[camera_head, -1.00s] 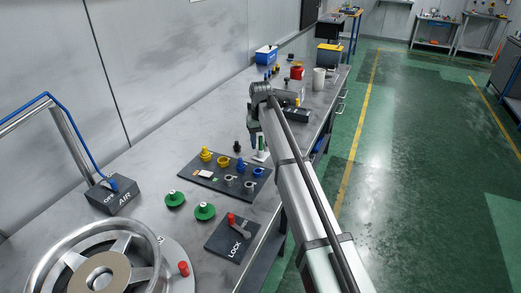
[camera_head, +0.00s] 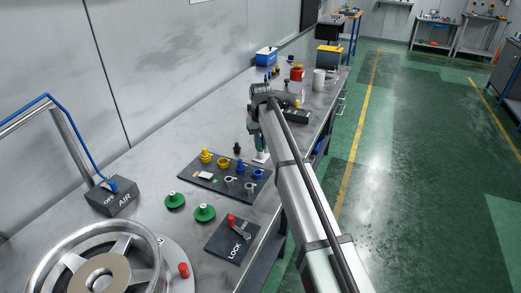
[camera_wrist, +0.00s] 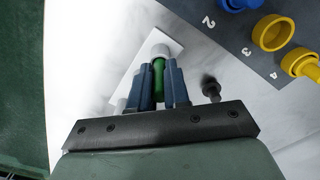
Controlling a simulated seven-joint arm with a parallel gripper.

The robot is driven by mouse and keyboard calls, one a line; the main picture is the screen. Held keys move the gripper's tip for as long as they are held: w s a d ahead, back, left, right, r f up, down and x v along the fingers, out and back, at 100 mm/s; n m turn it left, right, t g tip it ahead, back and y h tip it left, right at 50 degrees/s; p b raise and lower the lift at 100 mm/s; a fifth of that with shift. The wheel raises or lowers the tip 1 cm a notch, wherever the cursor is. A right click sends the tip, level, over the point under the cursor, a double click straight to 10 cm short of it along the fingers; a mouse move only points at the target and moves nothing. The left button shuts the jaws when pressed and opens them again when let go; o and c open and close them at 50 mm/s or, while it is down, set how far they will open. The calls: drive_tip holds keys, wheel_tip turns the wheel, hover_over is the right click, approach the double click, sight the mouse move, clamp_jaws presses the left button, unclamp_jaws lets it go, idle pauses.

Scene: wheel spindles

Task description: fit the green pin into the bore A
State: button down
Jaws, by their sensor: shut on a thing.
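My gripper (camera_wrist: 160,76) is shut on the green pin (camera_wrist: 158,86), which stands between its two blue-grey fingers in the wrist view. A pale round end shows beyond the green part, over a white plate (camera_wrist: 138,74). In the head view my gripper (camera_head: 258,143) is low over the bench, just behind the dark plate, with the white plate (camera_head: 261,157) below it. I cannot tell whether the pin touches the white plate. No mark A is readable, so I cannot tell which opening is bore A.
A dark plate (camera_head: 205,181) with yellow, blue and grey parts lies in front. A small black part (camera_wrist: 211,88) stands close to the right finger. Two green flanged parts (camera_head: 204,212), a LOCK plate (camera_head: 225,248) and a large wheel (camera_head: 60,262) are nearer.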

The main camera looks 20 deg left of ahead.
wheel_tip(320, 180, up, 10)
drive_tip(key=s+a+r+n, duration=0.1)
drive_tip(key=s+a, duration=0.5)
drive_tip(key=s, duration=0.3)
drive_tip(key=shift+s+d+f, duration=0.8)
drive_tip(key=shift+s+d, duration=0.6)
drive_tip(key=shift+s, duration=3.45)
drive_tip(key=shift+f, duration=4.45)
drive_tip(key=shift+f, duration=0.15)
drive_tip(key=c, duration=1.1)
unclamp_jaws()
